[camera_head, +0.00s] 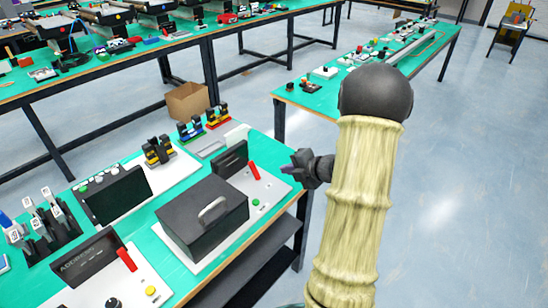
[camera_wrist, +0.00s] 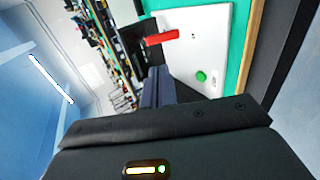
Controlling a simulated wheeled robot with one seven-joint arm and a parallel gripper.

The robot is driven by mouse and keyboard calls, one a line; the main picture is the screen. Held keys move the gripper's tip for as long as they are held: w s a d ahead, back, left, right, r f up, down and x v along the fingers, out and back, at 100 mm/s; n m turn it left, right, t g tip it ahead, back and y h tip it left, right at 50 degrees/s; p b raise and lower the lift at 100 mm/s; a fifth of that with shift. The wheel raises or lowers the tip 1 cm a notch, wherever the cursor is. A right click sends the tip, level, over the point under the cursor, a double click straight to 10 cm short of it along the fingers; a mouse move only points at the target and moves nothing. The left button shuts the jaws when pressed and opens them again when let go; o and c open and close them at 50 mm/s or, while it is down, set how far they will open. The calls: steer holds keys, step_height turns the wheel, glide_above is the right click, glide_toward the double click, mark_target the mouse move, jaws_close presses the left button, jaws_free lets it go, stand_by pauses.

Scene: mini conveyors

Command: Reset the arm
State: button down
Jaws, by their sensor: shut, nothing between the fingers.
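My arm (camera_head: 352,210) rises from the bottom of the head view in a pale ribbed sleeve with a dark rounded joint at its top. My gripper (camera_head: 292,170) points left, over or near the right edge of the near green table (camera_head: 165,235). It is shut and empty. In the wrist view my gripper (camera_wrist: 158,72) shows as dark closed fingers in the middle. Beside them is a white panel with a red lever (camera_wrist: 162,38) and a green button (camera_wrist: 201,76). The same red lever (camera_head: 254,171) stands left of my gripper in the head view.
A black lidded box (camera_head: 202,222) with a grey handle stands on the near table. A dark screen (camera_head: 117,194) and small coloured devices stand around it. Another green table (camera_head: 300,92) is behind my arm. A cardboard box (camera_head: 187,102) sits on the floor. Open floor lies right.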

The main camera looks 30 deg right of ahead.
steer(key=shift+w, duration=0.1)
steer(key=s+a+r+m+g+h+p, duration=0.25)
steer(key=a+r+m+h+p, duration=0.3)
steer(key=a+r+m, duration=0.4)
steer(key=s+a+r+m+g+p, duration=0.1)
steer(key=s+a+m+g+p, duration=0.1)
steer(key=s+a+m, duration=0.3)
steer(key=s+a+r+m+g+y+p, duration=0.1)
steer(key=s+a+m+g, duration=0.3)
steer(key=s, duration=0.5)
steer(key=a+m+p, duration=0.1)
steer(key=a+m, duration=0.1)
steer(key=m, duration=0.1)
steer(key=shift+s+a+r, duration=0.3)
steer(key=shift+s, duration=0.05)
steer(key=shift+m+y, duration=0.25)
